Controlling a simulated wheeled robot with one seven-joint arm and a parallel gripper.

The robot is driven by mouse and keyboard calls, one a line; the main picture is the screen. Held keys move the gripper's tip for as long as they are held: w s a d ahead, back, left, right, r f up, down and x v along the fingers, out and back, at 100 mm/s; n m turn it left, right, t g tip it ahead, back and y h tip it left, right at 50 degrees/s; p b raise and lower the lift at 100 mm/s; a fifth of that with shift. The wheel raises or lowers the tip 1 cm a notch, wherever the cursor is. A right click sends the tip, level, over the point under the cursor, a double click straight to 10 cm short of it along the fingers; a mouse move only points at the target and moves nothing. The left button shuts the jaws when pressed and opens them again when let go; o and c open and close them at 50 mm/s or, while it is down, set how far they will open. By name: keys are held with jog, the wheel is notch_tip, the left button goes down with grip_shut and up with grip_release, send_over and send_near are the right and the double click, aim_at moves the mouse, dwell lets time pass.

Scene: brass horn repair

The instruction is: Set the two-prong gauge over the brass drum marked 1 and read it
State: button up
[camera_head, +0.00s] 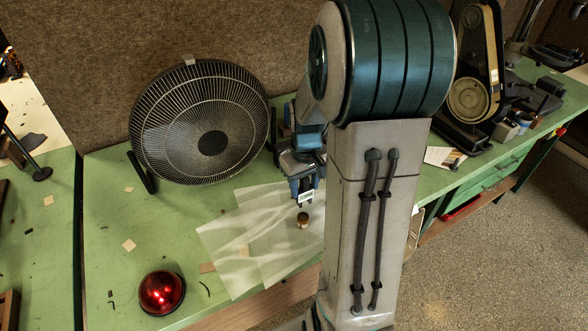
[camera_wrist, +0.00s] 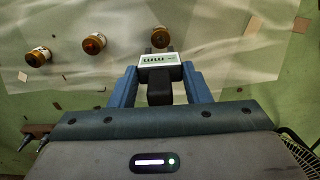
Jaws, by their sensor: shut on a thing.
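My gripper (camera_wrist: 160,82) is shut on the two-prong gauge (camera_wrist: 160,60), which has a pale face marked "mm" and a dark body between the blue fingers. Three small brass drums show in the wrist view: a left one (camera_wrist: 38,56) with a pale label, a middle one (camera_wrist: 94,43) and a right one (camera_wrist: 160,37). The right drum is just beyond the gauge's far end. I cannot read the drums' numbers or tell whether the prongs are around it. In the head view, the gauge (camera_head: 305,197) is close above one drum (camera_head: 303,220); my arm hides the others.
The drums stand on pale translucent sheets (camera_head: 230,245) on the green bench (camera_head: 100,240). A red dome (camera_head: 161,292) is at the front left. Small scraps lie about. A belt machine (camera_head: 475,95) stands at right.

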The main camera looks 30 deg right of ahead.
aim_at(304, 200)
jog(key=shift+s+a+r, duration=0.1)
dwell(0.3)
jog(key=shift+f+b, duration=1.7)
jog(key=shift+f, duration=0.3)
jog(key=shift+f+b, duration=1)
jog(key=shift+f, duration=0.05)
dwell(0.5)
dwell(0.8)
jog(key=shift+r+p, duration=1.95)
jog(key=shift+r, duration=0.6)
